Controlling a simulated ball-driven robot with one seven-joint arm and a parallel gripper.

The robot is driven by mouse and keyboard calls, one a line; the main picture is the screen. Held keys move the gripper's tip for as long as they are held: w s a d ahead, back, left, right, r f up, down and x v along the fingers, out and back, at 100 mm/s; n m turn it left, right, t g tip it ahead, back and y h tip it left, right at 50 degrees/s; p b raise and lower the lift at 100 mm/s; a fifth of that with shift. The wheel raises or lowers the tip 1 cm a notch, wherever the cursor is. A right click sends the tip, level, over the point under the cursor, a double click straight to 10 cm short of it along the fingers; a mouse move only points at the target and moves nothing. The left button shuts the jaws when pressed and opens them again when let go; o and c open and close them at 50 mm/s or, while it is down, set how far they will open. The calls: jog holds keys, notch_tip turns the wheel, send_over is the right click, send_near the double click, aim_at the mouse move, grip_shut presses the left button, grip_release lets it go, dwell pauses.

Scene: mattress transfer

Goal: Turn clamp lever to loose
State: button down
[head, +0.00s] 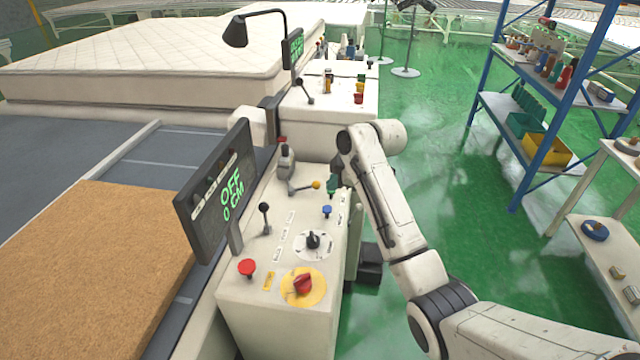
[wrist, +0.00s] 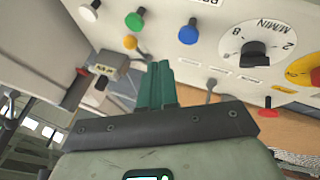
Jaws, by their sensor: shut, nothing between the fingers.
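The clamp lever (head: 303,187) is a short rod with a yellow-orange ball end, low on a grey clamp body (head: 286,160) on the console's far part. In the head view its ball points right. In the wrist view the ball of the lever (wrist: 130,42) shows left of the fingertips, with the clamp body left of and below it. My gripper (head: 333,184) has dark green fingers, pressed together and empty in the wrist view (wrist: 160,68). It points down over the console, just right of the ball and apparently apart from it. My arm hides part of the console's right edge.
The console (head: 270,325) carries a blue button (head: 327,211), a black dial (head: 313,241), a red rotary switch (head: 303,284), a red button (head: 247,267) and a black stick (head: 265,218). A display (head: 215,200) reading OFF, 0 CM stands left. Green floor (head: 430,180) is open at right.

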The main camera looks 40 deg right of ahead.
aim_at(308, 187)
jog(key=x, duration=0.6)
jog(key=shift+f+p, duration=0.15)
jog(key=shift+p, duration=0.25)
jog(key=shift+w+d+f, duration=0.1)
jog(key=shift+w+d, duration=0.1)
jog(key=shift+w, duration=0.25)
jog(key=shift+w+d+f, duration=0.1)
jog(key=shift+w+d, duration=0.15)
jog(key=shift+w, duration=0.15)
jog(key=shift+w+d+f, duration=0.25)
jog(key=shift+w+d, duration=0.3)
jog(key=shift+w, duration=0.3)
